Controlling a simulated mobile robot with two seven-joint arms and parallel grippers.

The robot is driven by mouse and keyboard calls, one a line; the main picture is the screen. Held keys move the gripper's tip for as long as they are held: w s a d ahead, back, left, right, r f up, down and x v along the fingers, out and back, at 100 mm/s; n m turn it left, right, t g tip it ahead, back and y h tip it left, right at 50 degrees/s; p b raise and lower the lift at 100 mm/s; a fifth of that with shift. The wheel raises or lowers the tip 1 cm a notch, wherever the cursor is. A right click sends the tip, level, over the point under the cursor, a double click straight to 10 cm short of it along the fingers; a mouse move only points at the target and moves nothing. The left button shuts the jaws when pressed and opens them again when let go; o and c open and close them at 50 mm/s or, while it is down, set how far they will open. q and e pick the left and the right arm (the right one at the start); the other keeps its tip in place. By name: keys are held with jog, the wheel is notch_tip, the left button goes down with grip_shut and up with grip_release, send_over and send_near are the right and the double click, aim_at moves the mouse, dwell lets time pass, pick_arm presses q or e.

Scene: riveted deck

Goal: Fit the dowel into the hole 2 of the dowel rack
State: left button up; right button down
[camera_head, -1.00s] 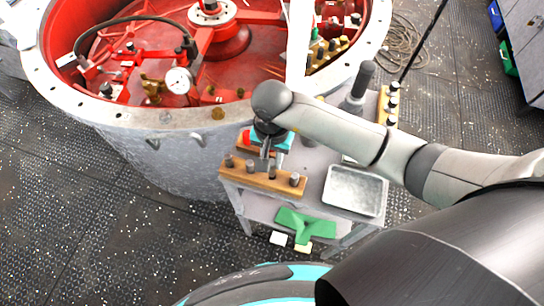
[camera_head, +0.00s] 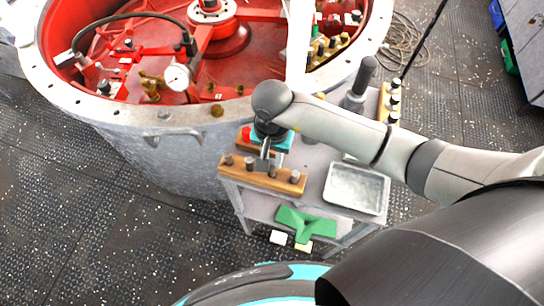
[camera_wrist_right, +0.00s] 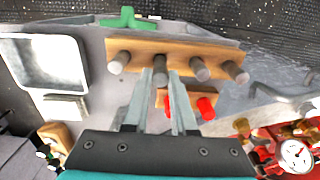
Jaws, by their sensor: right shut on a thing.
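The dowel rack (camera_head: 240,176) is a wooden bar on the near edge of the grey cart, with several grey dowels in a row; it also shows in the wrist view (camera_wrist_right: 178,45). My right gripper (camera_head: 266,154) points down at the rack from behind. In the wrist view its fingers (camera_wrist_right: 166,76) close in on a grey dowel (camera_wrist_right: 158,62), second from the left there, which stands in line with the others. I cannot tell how deep this dowel sits, and its hole is hidden. My left gripper is not in view.
A metal tray (camera_head: 355,188) lies right of the rack. A second wooden block with red pegs (camera_wrist_right: 205,107) is behind the rack. The large drum with red inside (camera_head: 190,130) stands close on the left. A green piece (camera_head: 305,222) lies on the lower shelf.

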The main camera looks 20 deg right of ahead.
jog(key=shift+f+b, duration=1.05)
jog(key=shift+f, duration=0.05)
dwell(0.6)
jog(key=c, duration=0.6)
grip_release()
jog(key=shift+c, duration=0.2)
notch_tip(320, 180, up, 15)
jog(key=shift+r, duration=0.15)
